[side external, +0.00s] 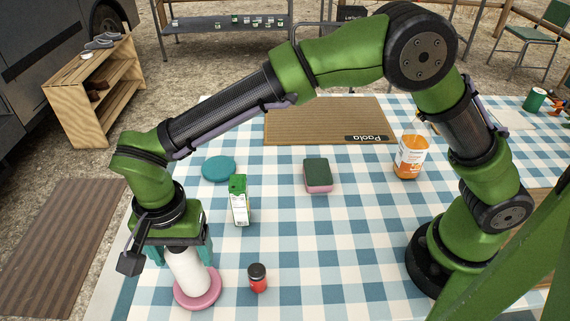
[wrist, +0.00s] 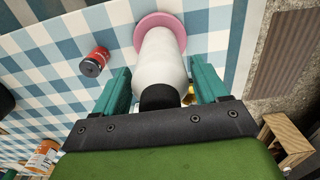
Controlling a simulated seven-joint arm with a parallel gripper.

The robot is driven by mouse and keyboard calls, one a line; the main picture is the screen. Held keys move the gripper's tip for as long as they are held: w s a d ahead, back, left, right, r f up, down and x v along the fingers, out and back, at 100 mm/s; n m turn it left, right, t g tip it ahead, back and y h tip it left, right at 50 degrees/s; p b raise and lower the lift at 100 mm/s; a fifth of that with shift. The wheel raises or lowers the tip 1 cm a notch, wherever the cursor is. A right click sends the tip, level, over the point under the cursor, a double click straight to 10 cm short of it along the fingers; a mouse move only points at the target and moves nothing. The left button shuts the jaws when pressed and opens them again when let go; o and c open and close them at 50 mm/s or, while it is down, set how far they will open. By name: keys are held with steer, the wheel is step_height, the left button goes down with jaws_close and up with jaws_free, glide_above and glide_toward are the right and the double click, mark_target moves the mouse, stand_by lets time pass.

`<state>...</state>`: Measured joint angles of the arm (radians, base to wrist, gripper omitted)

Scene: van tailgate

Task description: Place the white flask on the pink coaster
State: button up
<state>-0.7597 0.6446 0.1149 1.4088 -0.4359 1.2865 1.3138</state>
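The white flask (side external: 188,272) stands on the pink coaster (side external: 213,292), near the front left of the table. In the wrist view, the flask (wrist: 160,60) shows its white body and dark top, with its base over the pink coaster (wrist: 160,19). My gripper (side external: 182,257) is above and around the flask, pointing down. Its teal fingers are on either side of the flask in the wrist view (wrist: 161,68), with narrow gaps visible, so it looks open. The flask's top is hidden behind my gripper in the side view.
A red-and-black jar (side external: 257,278) stands just right of the coaster. A green-and-white carton (side external: 239,200), a teal disc (side external: 219,168) and a sponge (side external: 318,175) are farther back. An orange-labelled container (side external: 410,157) stands at right. The front middle of the table (side external: 335,265) is clear.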

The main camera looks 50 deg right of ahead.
steer(key=shift+o, duration=0.7)
step_height(320, 180, up, 12)
steer(key=shift+f, duration=0.1)
steer(key=d+r+n+t+y, duration=0.1)
steer(key=d+r, duration=0.3)
steer(key=d, duration=0.6)
steer(key=d+r+n+t+y, duration=0.1)
steer(key=d+r+n+t, duration=0.15)
steer(key=d, duration=0.75)
steer(key=s+d+f+n+t, duration=0.1)
steer(key=s+d+f+t, duration=0.2)
steer(key=s+d, duration=0.6)
steer(key=d, duration=0.4)
steer(key=shift+s+d+f+t, duration=0.3)
steer(key=shift+f+t, duration=0.05)
steer(key=shift+f, duration=0.05)
